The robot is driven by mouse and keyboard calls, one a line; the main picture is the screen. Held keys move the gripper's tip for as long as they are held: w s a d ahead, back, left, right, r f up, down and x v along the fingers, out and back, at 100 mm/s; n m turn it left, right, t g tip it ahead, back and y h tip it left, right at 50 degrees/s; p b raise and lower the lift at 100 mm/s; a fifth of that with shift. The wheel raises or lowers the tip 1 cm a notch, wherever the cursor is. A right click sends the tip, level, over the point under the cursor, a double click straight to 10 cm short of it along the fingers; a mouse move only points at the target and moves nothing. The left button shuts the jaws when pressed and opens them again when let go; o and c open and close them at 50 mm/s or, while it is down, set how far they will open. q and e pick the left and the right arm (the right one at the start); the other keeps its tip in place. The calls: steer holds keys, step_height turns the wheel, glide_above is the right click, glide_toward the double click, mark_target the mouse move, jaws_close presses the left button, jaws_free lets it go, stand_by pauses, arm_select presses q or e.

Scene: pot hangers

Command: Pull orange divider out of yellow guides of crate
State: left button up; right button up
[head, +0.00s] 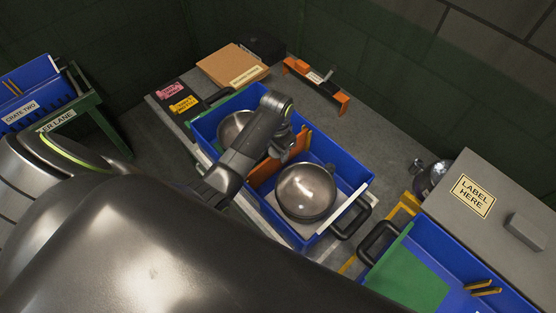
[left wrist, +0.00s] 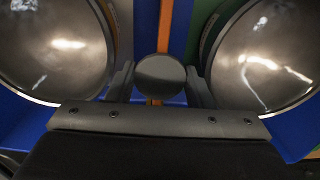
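The blue crate (head: 222,104) stands on the grey bench in the head view. The orange divider (head: 263,174) stands across its middle, between two shiny metal pots. It shows in the left wrist view as a narrow orange strip (left wrist: 165,22). My left gripper (head: 287,150) reaches down over the divider's top and hides its middle. In the left wrist view its fingers (left wrist: 160,82) stand wide apart on either side of a dark round knob-like piece (left wrist: 160,76), which lies in line with the divider. I cannot make out the yellow guides. My right gripper is not in view.
One pot (head: 306,190) fills the near half of the crate; another (head: 234,127) sits in the far half, close beside my arm. A second blue crate (head: 433,240) with a green panel is at the lower right. An orange-ended tool (head: 318,82) and cardboard (head: 230,62) lie behind.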

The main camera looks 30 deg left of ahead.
arm_select(q)
steer(key=c, duration=0.6)
steer(key=shift+c, duration=0.2)
steer(key=shift+r+p, duration=0.65)
steer(key=shift+r, duration=0.05)
steer(key=shift+w+r, duration=0.1)
